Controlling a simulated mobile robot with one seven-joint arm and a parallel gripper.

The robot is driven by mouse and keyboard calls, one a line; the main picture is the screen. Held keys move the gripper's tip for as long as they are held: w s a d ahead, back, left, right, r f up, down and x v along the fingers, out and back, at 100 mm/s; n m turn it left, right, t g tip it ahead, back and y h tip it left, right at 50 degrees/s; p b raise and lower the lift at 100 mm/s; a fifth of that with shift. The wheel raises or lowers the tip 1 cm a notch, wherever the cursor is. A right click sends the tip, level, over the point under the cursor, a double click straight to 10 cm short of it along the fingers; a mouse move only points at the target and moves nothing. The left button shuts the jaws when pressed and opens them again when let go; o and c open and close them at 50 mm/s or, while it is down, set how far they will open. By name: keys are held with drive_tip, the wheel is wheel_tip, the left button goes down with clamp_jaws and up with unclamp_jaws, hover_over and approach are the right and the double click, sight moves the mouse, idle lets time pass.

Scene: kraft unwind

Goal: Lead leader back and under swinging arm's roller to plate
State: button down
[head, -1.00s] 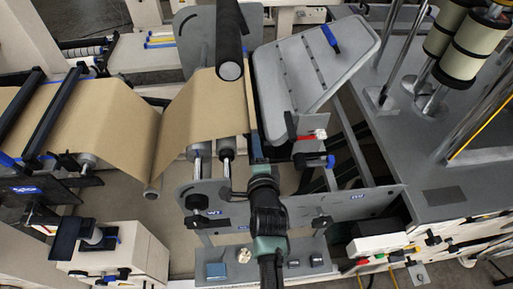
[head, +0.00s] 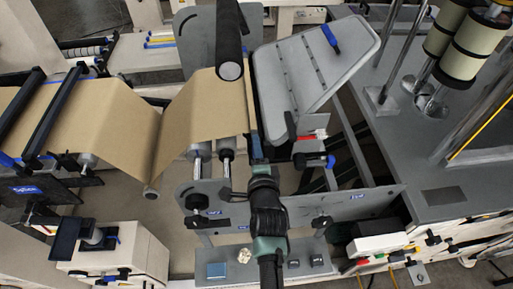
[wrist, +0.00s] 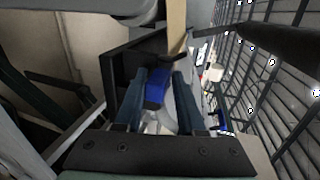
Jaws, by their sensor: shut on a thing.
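The brown kraft leader (head: 195,110) comes from the left, dips over a low roller and rises to the right. Its far edge is a narrow strip beside my gripper (head: 256,143), which is shut on the leader's near corner. A black roller (head: 229,45) with a grey end lies above the leader; I take it for the swinging arm's roller. The grey plate (head: 312,72) is tilted to the right of the leader, with a blue clamp on it. In the wrist view, a tan strip (wrist: 176,28) lies beyond my fingertips (wrist: 160,75); the exact contact is unclear.
Upright posts (head: 227,160) and a grey side frame (head: 340,203) stand close around my gripper. A red-and-blue handled fitting (head: 315,150) is just right of it. A control box (head: 265,265) lies below my arm. In the wrist view, a blue part (wrist: 155,88) appears between my fingers.

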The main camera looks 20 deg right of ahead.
drive_tip(key=shift+s+f, duration=0.1)
drive_tip(key=shift+f, duration=0.05)
wheel_tip(320, 180, up, 6)
drive_tip(key=p, duration=0.6)
drive_tip(key=shift+a+p, duration=0.15)
drive_tip(key=shift+p, duration=0.15)
drive_tip(key=shift+f+b, duration=0.15)
drive_tip(key=shift+b, duration=0.25)
drive_tip(key=shift+t+b, duration=0.3)
drive_tip(key=shift+b, duration=0.55)
drive_tip(key=shift+t+b, duration=0.3)
drive_tip(key=shift+b, duration=0.7)
drive_tip(key=shift+r, duration=0.35)
